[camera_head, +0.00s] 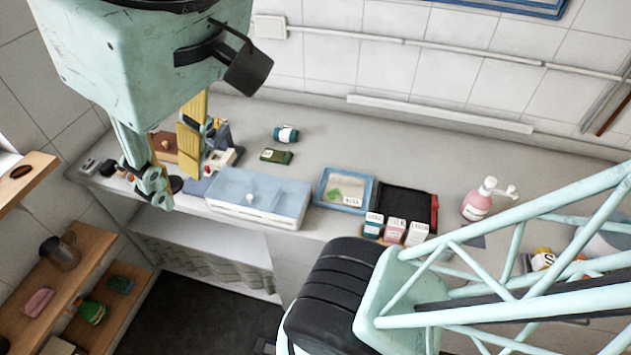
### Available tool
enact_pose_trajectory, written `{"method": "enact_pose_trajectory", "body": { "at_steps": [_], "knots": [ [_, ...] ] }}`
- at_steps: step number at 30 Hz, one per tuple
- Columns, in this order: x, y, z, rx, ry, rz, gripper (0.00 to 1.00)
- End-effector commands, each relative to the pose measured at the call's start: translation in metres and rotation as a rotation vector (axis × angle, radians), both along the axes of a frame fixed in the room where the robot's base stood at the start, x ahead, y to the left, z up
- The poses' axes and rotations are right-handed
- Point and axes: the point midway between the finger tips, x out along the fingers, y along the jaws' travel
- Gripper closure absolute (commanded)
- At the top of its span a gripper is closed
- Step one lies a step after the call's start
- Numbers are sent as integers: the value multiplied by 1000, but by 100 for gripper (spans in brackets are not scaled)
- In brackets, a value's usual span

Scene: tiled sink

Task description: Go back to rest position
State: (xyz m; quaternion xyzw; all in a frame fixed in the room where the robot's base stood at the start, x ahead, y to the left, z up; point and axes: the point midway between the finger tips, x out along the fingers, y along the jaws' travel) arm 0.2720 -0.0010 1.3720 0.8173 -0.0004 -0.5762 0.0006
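My gripper (178,182) hangs at the upper left, below a large pale-green housing. Its two fingers, with yellow inner pads, are apart. I see nothing held between them. It appears in front of the left end of the grey counter (320,150); its exact height above the counter is hard to judge. My black arm joint and pale-green truss link cross the lower right and hide part of the counter there.
A blue-white box (258,200), blue tray (345,190), black tray (408,202), small labelled cartons (395,230) and pink pump bottle (478,203) line the counter. A teal-and-white roll (286,134) lies behind. Wooden shelves (90,250) stand at left.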

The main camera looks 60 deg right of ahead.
Motion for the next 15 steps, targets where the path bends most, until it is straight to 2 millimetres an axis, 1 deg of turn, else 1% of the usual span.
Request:
{"method": "enact_pose_trajectory", "body": {
  "at_steps": [1, 3, 9, 15],
  "knots": [
    [-2, 0, -13, -1, 1, 1, 75],
    [-2, 0, -21, -1, 1, 1, 75],
    [-3, 0, -46, -1, 1, 1, 75],
    [-3, 0, -65, 0, 1, 1, 75]
  ]
}}
